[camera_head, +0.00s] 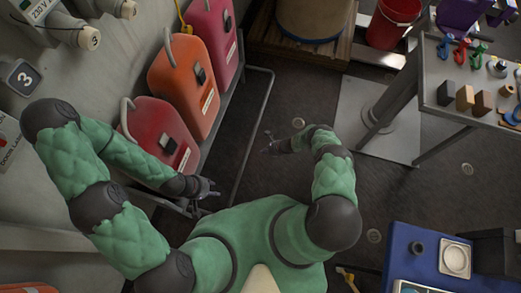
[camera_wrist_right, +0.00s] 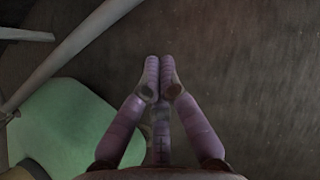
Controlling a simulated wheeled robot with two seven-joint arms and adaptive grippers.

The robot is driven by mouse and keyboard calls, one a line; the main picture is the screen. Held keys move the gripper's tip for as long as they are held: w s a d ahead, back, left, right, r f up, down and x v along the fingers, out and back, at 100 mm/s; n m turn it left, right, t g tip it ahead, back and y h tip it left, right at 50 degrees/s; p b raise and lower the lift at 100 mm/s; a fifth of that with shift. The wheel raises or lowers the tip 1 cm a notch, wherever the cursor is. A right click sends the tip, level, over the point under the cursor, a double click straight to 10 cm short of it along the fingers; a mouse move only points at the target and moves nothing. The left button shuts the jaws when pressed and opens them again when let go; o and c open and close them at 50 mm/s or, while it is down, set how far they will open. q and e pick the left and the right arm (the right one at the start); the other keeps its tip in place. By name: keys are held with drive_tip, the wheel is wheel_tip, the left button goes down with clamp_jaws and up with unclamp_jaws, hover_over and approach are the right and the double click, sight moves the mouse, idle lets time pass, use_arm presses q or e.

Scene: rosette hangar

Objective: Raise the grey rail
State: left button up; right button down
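The grey rail (camera_head: 253,126) is a thin bent tube running along the open side of the rack that holds the jerrycans. Its far end bends back toward the rack; its near end passes close to my left gripper. My left gripper (camera_head: 212,189) is beside the red can's lower right corner; whether it touches the rail or is closed cannot be told. My right gripper (camera_head: 267,142) is to the right of the rail, apart from it. In the right wrist view its purple fingertips (camera_wrist_right: 160,62) are together with nothing between them. A grey tube (camera_wrist_right: 62,55) crosses the upper left there.
A red can (camera_head: 160,135), an orange can (camera_head: 183,90) and a crimson can (camera_head: 212,40) stand in the rack. A steel table (camera_head: 455,115) with tools is at right, a blue-topped surface (camera_head: 400,240) at lower right. Dark floor lies open between.

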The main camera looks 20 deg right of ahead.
drive_tip(key=b+x, duration=0.5)
drive_tip(key=x, duration=0.4)
drive_tip(key=shift+w+a+r, duration=0.1)
drive_tip(key=shift+a+r, duration=0.05)
drive_tip(key=shift+r, duration=0.85)
drive_tip(key=shift+w+a+r, duration=0.1)
drive_tip(key=shift+a+r, duration=0.05)
drive_tip(key=shift+r, duration=0.9)
drive_tip(key=shift+r, duration=0.1)
